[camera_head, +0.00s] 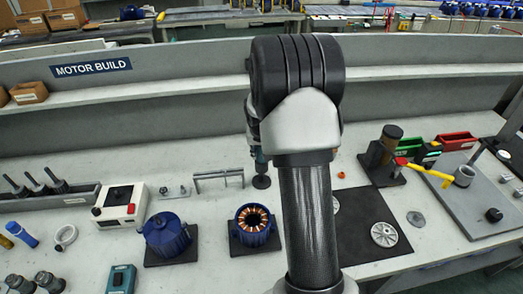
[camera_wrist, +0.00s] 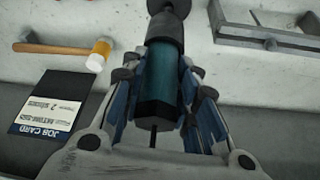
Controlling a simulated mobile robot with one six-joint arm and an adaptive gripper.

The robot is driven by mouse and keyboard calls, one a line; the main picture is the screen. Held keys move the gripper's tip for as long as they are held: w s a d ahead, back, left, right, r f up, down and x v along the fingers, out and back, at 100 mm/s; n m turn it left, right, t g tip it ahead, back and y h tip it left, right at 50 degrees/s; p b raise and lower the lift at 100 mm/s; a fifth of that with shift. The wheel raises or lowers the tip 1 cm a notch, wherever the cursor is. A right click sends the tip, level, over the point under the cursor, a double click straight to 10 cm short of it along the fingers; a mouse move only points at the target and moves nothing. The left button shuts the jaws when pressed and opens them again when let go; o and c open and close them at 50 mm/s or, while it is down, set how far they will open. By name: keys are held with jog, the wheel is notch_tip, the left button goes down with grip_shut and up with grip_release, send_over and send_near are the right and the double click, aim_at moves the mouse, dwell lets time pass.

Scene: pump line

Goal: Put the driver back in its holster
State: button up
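The driver has a teal body with black ends, and its body (camera_wrist: 160,75) stands between the finger pads of my gripper (camera_wrist: 160,98) in the wrist view. The fingers press on it from both sides, so my gripper is shut on the driver. In the head view a small teal part of the driver (camera_head: 262,158) shows left of my arm, with a dark round end below it, close over the bench. My arm hides most of my gripper there. I cannot pick out the holster with certainty; a dark block with a brown cylinder (camera_head: 389,140) stands at the right.
A blue motor housing (camera_head: 166,236) and a wound stator (camera_head: 253,225) sit on dark pads. A metal bracket (camera_head: 219,177) stands behind them. A white box (camera_head: 120,206) is at the left. The wrist view shows a hammer (camera_wrist: 55,49) and a job card (camera_wrist: 48,106) beside my gripper.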

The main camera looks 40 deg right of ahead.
jog(key=o, duration=0.5)
jog(key=shift+o, duration=0.2)
jog(key=shift+o, duration=1.1)
jog(key=shift+r, duration=0.15)
jog(key=shift+r+p, duration=2)
jog(key=shift+r, duration=0.9)
